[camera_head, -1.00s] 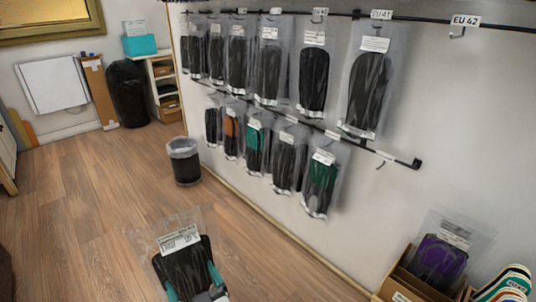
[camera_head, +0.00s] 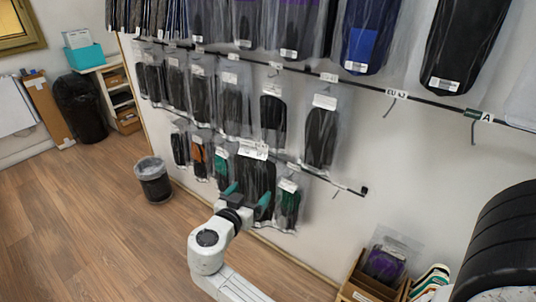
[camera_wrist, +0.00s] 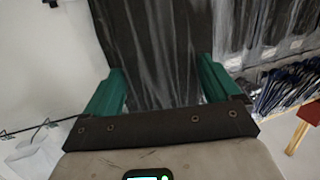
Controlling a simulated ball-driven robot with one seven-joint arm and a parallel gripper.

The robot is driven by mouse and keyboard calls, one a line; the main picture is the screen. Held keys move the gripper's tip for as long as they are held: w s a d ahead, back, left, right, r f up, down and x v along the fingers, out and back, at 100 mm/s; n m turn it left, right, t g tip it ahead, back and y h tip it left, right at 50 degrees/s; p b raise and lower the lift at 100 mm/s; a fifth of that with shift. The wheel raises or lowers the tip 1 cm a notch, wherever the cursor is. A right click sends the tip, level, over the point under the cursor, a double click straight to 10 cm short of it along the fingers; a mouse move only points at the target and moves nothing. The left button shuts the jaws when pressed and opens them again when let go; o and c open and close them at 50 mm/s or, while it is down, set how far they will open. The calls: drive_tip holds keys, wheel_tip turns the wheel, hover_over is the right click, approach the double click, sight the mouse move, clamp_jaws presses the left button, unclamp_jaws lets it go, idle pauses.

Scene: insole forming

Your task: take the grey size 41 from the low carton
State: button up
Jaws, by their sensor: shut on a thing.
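My gripper (camera_head: 247,196) has teal fingers and is shut on a bagged dark grey or black insole pack (camera_head: 257,177), which it holds up in front of the lower hanging row. The pack's white label (camera_head: 253,150) is too small to read. In the wrist view the dark pack (camera_wrist: 145,50) stands between the two fingers of my gripper (camera_wrist: 160,85). A low brown carton (camera_head: 352,290) sits at the lower right by the wall, with a bagged purple pack (camera_head: 384,264) in it. Whether anything grey is in the carton cannot be told.
Bagged insoles hang in rows on wall rails (camera_head: 300,70). Free hooks show by the "EU 42" tag (camera_head: 397,93) and the "A" tag (camera_head: 486,117). Coloured insoles (camera_head: 432,280) stand right of the carton. A small bin (camera_head: 153,180) stands on the open wooden floor at left.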

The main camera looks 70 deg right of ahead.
sight(264, 180)
drive_tip(key=s+d+r+g+p, duration=0.1)
drive_tip(key=s+r+m+g+p, duration=0.1)
drive_tip(key=r, duration=0.1)
drive_tip(key=s+d+r+m+g+p, duration=0.1)
drive_tip(key=r, duration=0.1)
drive_tip(key=shift+s+d, duration=0.3)
drive_tip(key=shift+s+d+r+m+g+y+p, duration=0.1)
drive_tip(key=shift+s+d+m+g+y+p, duration=0.1)
drive_tip(key=shift+s+m+g+y+p, duration=0.25)
drive_tip(key=r+p+x, duration=0.1)
drive_tip(key=x, duration=0.6)
drive_tip(key=shift+d+r+p, duration=0.2)
drive_tip(key=shift+d+p, duration=0.2)
drive_tip(key=shift+d, duration=0.15)
drive_tip(key=shift+s, duration=0.1)
